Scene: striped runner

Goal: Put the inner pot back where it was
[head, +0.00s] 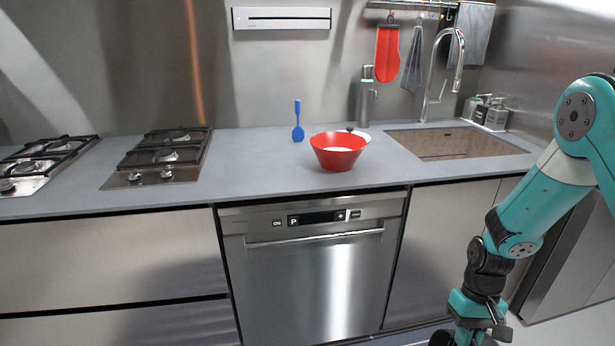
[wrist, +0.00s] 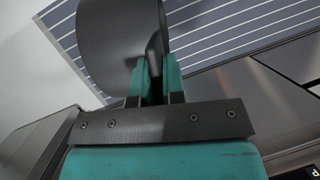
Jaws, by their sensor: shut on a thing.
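A dark grey, smooth, curved vessel (wrist: 108,42), which looks like the inner pot, fills the upper left of the wrist view. My gripper (wrist: 156,70) is shut on its edge, with one teal finger on each side. The vessel hangs over a striped floor runner; its inside and full outline are hidden. In the head view my arm reaches down at the lower right, and the gripper is mostly cut off by the bottom edge. A small dark piece (head: 441,339) shows there, probably part of the held pot.
The striped runner (wrist: 225,25) lies below. On the counter (head: 245,165) stand a red bowl (head: 337,158), a blue spatula (head: 298,130) and a partly hidden white item (head: 362,136). A sink (head: 450,143) is right, two hobs left, a dishwasher (head: 310,285) below.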

